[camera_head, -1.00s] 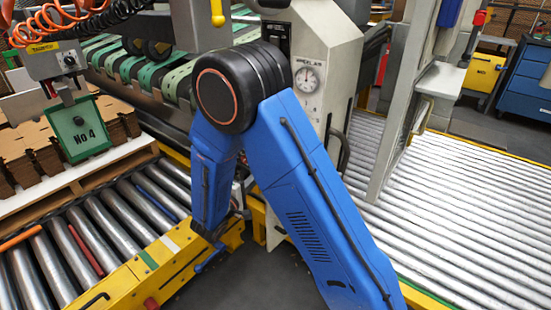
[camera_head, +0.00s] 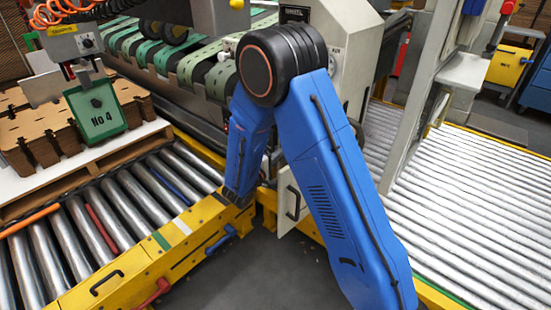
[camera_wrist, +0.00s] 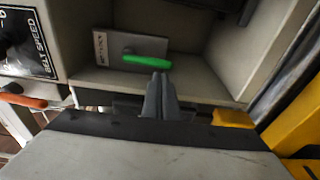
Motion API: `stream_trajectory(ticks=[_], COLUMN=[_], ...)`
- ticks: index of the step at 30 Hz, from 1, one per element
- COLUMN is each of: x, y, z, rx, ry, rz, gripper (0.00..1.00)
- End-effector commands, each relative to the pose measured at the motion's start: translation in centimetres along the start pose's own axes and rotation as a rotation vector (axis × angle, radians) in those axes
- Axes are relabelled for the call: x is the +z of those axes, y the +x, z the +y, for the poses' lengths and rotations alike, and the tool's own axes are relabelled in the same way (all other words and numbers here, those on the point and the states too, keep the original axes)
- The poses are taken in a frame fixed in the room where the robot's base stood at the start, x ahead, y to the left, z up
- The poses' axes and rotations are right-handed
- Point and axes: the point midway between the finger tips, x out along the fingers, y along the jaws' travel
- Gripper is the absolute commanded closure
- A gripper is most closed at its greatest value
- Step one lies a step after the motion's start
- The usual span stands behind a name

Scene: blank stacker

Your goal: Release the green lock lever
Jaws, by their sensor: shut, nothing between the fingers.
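The green lock lever (camera_wrist: 147,61) is a short bright green bar, lying nearly level on a small grey plate (camera_wrist: 108,45) inside a recessed grey housing in the wrist view. My gripper (camera_wrist: 160,76) is shut and empty. Its fingertips appear just below the right part of the lever; I cannot tell whether they touch it. In the head view my blue arm hides the gripper, and the lever is not visible there.
Grey housing walls enclose the recess, with a BELT SPEED panel (camera_wrist: 25,45) at left. An orange handle (camera_wrist: 22,97) and yellow parts (camera_wrist: 232,118) lie nearby. In the head view, roller conveyors (camera_head: 480,210) flank a patch of dark floor (camera_head: 275,270).

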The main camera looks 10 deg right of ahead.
Motion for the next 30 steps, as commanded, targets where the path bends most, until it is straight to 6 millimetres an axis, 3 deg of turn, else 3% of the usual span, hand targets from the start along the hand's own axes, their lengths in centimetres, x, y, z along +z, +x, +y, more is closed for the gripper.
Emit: stream_trajectory(ticks=[9,30], x=[0.0,0.4], y=[1.8,1.8], z=[0.0,-0.1], rx=[0.000,-0.009], ry=[0.000,-0.061], rz=[0.000,0.000], gripper=[1.00,1.00])
